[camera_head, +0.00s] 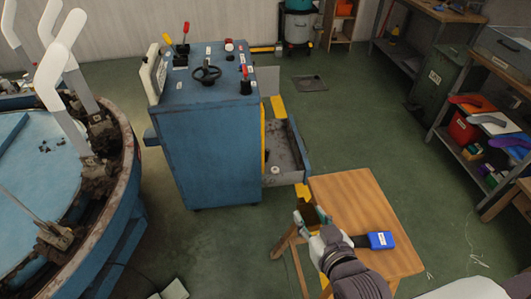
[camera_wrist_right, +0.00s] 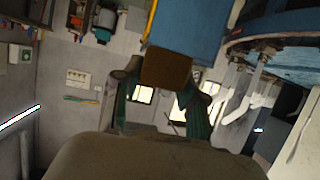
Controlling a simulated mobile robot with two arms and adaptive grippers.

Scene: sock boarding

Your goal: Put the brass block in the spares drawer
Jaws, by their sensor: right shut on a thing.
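My right gripper (camera_head: 312,216) is over the left edge of the wooden table, close to the near end of an open drawer. In the right wrist view its green-padded fingers (camera_wrist_right: 167,100) are shut on a dark brown block, the brass block (camera_wrist_right: 166,70). In the head view the block (camera_head: 309,212) is small and partly hidden by the fingers. The open grey drawer (camera_head: 302,147) sticks out from the right side of the blue control cabinet (camera_head: 208,140). A small whitish object (camera_head: 274,170) lies in it. No left gripper shows.
The wooden table (camera_head: 345,195) stands just in front of the drawer, with a blue-labelled dark object (camera_head: 380,240) on it. A round blue machine (camera_head: 60,190) with white sock forms is at left. Shelves (camera_head: 470,150) line the right. Green floor between is mostly clear.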

